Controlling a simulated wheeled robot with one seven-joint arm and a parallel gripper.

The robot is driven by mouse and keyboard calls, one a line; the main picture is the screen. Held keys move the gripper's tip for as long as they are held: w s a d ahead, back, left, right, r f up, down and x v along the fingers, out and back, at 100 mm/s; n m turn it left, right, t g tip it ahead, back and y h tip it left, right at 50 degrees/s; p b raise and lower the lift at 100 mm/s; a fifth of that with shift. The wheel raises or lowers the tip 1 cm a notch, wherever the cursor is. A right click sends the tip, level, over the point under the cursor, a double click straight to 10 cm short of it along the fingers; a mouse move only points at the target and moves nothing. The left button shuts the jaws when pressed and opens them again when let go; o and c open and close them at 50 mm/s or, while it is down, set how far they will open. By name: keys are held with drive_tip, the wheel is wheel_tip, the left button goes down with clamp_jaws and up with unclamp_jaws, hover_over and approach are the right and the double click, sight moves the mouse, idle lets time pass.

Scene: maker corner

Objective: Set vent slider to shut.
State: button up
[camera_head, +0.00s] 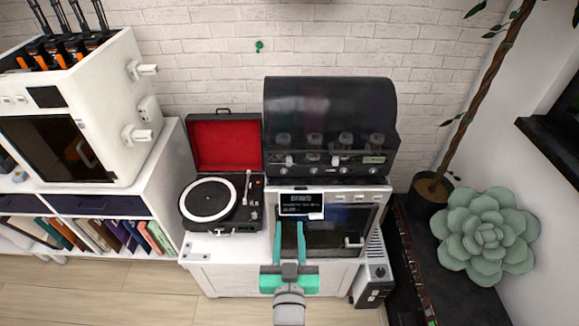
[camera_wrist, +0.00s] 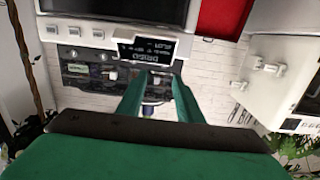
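A white filament-dryer-like machine (camera_head: 377,195) with a dark window front and a lit display reading "DRIED" (camera_head: 297,204) stands on the low cabinet. A dark domed hood (camera_head: 330,110) sits on top of it. My gripper (camera_head: 290,226) has two teal fingers, spread apart and empty, in front of the window's left part, just below the display. In the wrist view the scene is upside down; the display (camera_wrist: 146,49) shows just beyond the fingertips (camera_wrist: 158,78). I cannot surely pick out the vent slider; several small pale tabs or knobs are visible, and the fingers hide part of the front.
A record player (camera_head: 209,200) with a red-lined lid stands left of the machine. A white cabinet-like printer (camera_head: 100,110) is farther left. A potted plant (camera_head: 430,195) and a large green succulent (camera_head: 487,236) are at the right. Wooden floor (camera_head: 110,300) is free at front left.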

approach(289, 162)
drive_tip(key=shift+t, duration=0.3)
drive_tip(key=w, duration=0.8)
drive_tip(key=shift+f, duration=0.2)
